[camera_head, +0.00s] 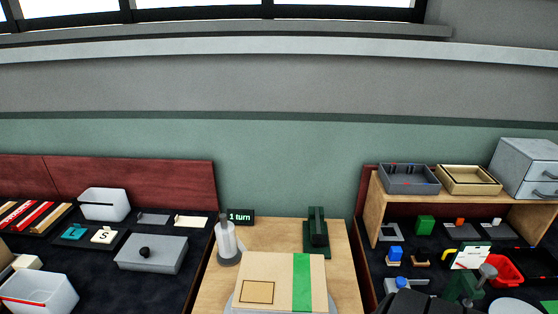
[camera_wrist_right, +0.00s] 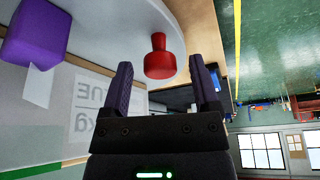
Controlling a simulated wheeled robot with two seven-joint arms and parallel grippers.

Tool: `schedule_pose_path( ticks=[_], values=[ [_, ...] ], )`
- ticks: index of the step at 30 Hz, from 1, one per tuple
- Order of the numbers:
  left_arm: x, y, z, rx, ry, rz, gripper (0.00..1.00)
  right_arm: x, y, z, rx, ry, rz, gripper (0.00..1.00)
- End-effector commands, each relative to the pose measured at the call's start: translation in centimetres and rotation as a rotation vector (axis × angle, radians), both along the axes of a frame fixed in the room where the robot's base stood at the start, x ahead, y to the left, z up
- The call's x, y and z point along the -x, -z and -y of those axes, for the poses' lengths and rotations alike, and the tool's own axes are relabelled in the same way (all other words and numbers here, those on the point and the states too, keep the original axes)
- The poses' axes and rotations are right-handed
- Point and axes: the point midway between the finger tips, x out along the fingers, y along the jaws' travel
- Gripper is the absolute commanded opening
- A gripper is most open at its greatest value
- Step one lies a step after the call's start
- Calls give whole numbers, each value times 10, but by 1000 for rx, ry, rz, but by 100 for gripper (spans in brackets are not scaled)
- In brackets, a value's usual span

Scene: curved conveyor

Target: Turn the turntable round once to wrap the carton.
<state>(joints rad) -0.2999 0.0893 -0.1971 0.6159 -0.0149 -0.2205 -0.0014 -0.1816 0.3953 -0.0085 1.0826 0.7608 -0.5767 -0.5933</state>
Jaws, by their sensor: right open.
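The carton (camera_head: 270,274) is light tan, with a green stripe across its top and a dark square outline. It sits on the pale turntable (camera_head: 231,305), mostly hidden beneath it in the head view. In the right wrist view the round pale turntable (camera_wrist_right: 120,22) carries a red knob (camera_wrist_right: 159,60) near its rim. My right gripper (camera_wrist_right: 161,72) is open, its two dark fingers apart on either side of the knob in the picture; I cannot tell whether they touch it. My left gripper is not in view.
A dark green device (camera_head: 317,232) stands at the wooden table's (camera_head: 343,262) back right. Cluttered dark benches lie either side. A purple block (camera_wrist_right: 35,37) shows in the wrist view.

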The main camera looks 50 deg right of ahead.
Motion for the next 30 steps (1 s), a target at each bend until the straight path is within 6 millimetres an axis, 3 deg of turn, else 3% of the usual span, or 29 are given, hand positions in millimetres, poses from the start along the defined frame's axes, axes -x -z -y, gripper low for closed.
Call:
schedule_pose_path(
  ticks=[4,9,15,30],
  values=[
    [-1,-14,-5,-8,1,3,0,6,-17,1,2,-2,0,78],
    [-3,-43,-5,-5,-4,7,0,22,-59,4,2,-4,0,78],
    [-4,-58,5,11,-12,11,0,36,-89,7,1,-1,-1,78],
    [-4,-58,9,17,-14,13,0,37,-92,5,-2,-3,-1,78]
  ],
)
